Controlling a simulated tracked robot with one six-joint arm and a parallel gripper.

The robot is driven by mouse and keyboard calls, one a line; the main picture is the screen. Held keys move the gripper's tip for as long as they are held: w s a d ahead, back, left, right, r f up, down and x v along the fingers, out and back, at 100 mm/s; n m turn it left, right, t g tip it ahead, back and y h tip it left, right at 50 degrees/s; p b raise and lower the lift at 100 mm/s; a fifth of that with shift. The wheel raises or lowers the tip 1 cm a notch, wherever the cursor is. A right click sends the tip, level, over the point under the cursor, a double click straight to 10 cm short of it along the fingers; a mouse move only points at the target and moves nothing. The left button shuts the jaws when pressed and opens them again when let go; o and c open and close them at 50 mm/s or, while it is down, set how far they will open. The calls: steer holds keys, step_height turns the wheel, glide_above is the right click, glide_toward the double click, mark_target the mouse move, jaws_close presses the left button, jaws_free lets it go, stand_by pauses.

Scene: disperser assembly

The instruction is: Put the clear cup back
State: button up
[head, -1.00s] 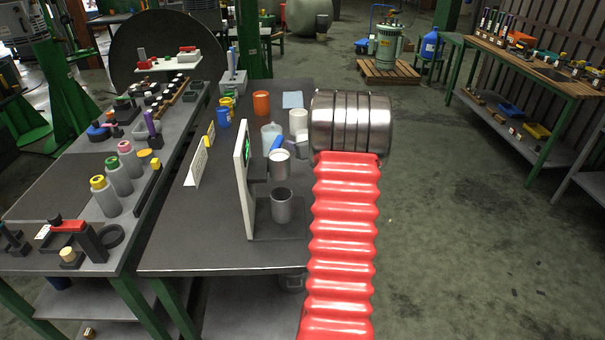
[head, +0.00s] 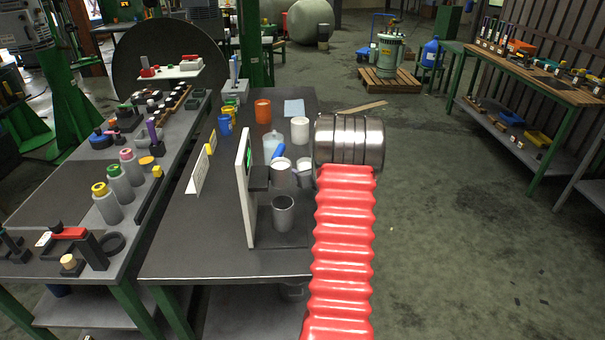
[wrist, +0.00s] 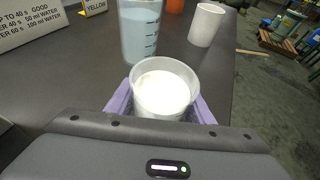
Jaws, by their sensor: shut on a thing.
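The clear cup (wrist: 163,92) holds something white. It sits upright between the purple fingers of my gripper (wrist: 163,106), which is shut on it. In the head view the clear cup (head: 305,170) shows just right of the metal cup on the stand, partly behind my arm. My fingers are mostly hidden there. I cannot tell whether the cup touches the table.
A clear beaker of pale blue liquid (wrist: 140,32) stands close behind the cup, with a white cup (wrist: 206,25) farther right. The upright stand (head: 243,190) carries an upper metal cup (head: 280,178) above a grey cup (head: 283,214). The dark table (head: 190,240) is clear at front left.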

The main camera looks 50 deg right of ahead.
steer(key=shift+f, duration=0.75)
steer(key=shift+f, duration=0.1)
steer(key=o, duration=1.3)
steer(key=shift+s+r, duration=0.1)
steer(key=shift+r, duration=0.1)
steer(key=v, duration=1.1)
steer(key=shift+s+a, duration=0.25)
steer(key=shift+s, duration=0.05)
